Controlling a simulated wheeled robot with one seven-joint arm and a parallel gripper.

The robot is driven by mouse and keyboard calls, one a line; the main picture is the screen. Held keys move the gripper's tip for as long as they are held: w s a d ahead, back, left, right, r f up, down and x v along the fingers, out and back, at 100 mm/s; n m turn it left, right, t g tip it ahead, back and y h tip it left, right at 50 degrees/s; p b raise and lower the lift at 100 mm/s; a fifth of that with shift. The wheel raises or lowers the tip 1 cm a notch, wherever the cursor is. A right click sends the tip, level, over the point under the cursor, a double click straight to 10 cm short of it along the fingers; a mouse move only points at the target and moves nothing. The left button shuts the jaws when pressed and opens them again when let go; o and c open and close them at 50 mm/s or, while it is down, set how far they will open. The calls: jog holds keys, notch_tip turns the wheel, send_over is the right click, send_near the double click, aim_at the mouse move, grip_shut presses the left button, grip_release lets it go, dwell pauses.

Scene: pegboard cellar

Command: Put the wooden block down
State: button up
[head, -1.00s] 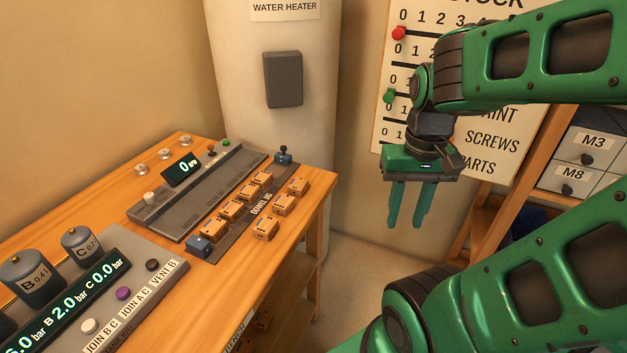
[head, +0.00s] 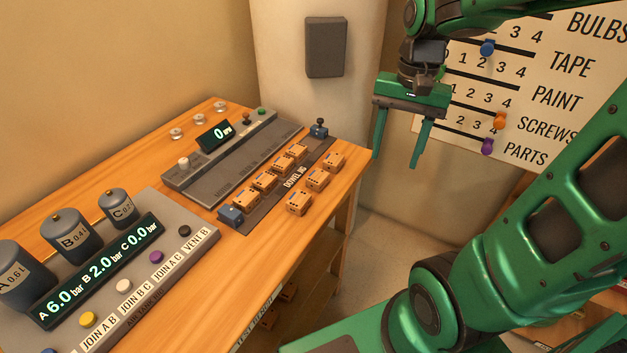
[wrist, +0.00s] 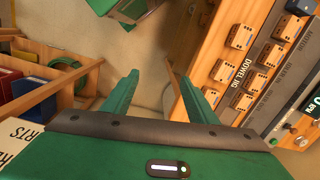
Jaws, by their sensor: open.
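Several small wooden blocks (head: 299,202) with dark marks sit on the wooden bench by the strip labelled DOWEL JIG (head: 294,178). Some lie in a row on the dark jig between two blue end pieces, and others stand loose along its right side. They also show in the wrist view (wrist: 227,72). I cannot tell which of them the task means. My gripper (head: 397,163) is open and empty, in the air to the right of the bench, with its fingers pointing down. In the wrist view the open fingers (wrist: 167,90) have nothing between them.
A grey panel with gauges and coloured buttons (head: 123,285) and three dark tanks (head: 70,235) stand at the bench's near left. A grey press-like unit (head: 235,150) lies behind the jig. A stock board (head: 540,100) hangs behind my arm. Open floor lies right of the bench.

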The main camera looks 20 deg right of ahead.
jog(key=w+a+m, duration=0.2)
jog(key=w+a, duration=0.8)
jog(key=w, duration=0.2)
send_over(318, 175)
jog(key=shift+m+g+y, duration=0.3)
jog(key=shift+g+y, duration=0.1)
jog(key=f, duration=0.5)
jog(key=shift+w+d+f, duration=0.1)
jog(key=shift+w+d, duration=0.15)
jog(key=shift+w, duration=0.05)
jog(key=shift+s+a+f, duration=0.1)
jog(key=shift+s+f, duration=0.05)
jog(key=shift+f, duration=1.4)
jog(key=shift+s+a+f, duration=0.1)
jog(key=shift+s+f, duration=0.05)
jog(key=shift+f, duration=1.35)
jog(key=c, duration=1.2)
jog(key=shift+r, duration=0.15)
